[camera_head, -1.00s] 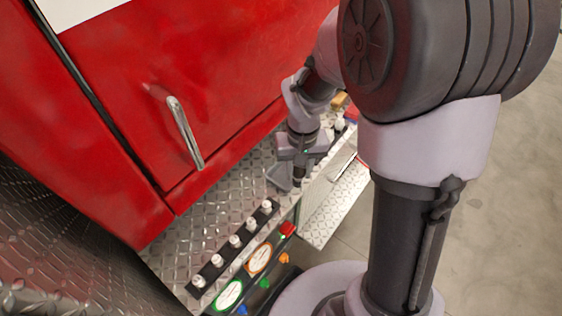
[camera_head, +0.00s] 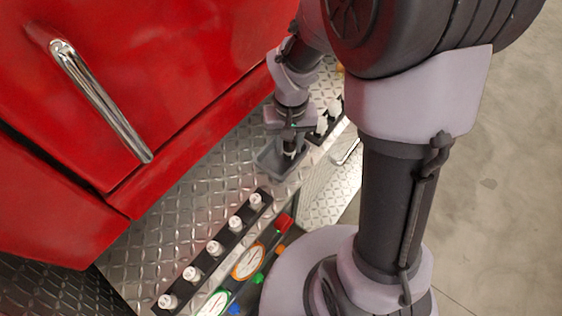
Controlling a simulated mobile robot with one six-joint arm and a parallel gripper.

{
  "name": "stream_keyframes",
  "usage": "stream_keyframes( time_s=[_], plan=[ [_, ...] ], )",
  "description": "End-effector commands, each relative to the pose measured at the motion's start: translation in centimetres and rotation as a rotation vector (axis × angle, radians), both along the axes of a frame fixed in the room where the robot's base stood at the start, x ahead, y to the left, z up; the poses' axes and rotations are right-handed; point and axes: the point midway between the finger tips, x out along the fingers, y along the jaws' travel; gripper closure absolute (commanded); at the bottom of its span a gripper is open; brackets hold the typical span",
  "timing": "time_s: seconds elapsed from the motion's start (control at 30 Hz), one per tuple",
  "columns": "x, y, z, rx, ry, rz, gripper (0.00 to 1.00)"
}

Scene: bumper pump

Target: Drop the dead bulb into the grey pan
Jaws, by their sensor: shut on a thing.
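My gripper (camera_head: 290,148) points down over the grey pan (camera_head: 268,172), a small open tray on the diamond-plate step. The gripper is shut on the dead bulb, which is mostly hidden by the fingers. It is too small to tell whether the bulb is above the pan's rim or inside it. The pan's near and left rim shows; its far side is behind the gripper.
A black strip with several white bulbs (camera_head: 214,248) lies on the step (camera_head: 165,235) in front. Another dark holder with pale bulbs (camera_head: 322,124) is behind the gripper. A red panel with a chrome handle (camera_head: 100,100) rises at left. Gauges (camera_head: 249,261) line the step's front.

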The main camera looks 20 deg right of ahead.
Motion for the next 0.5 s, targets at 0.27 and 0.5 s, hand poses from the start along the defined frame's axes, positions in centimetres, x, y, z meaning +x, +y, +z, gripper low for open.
stream_keyframes(
  time_s=[0.27, 0.5],
  plan=[
    [0.00, 0.01, -0.66, 0.000, 0.000, 0.000, 1.00],
    [0.00, 0.00, -0.67, 0.000, 0.000, 0.000, 0.44]
  ],
)
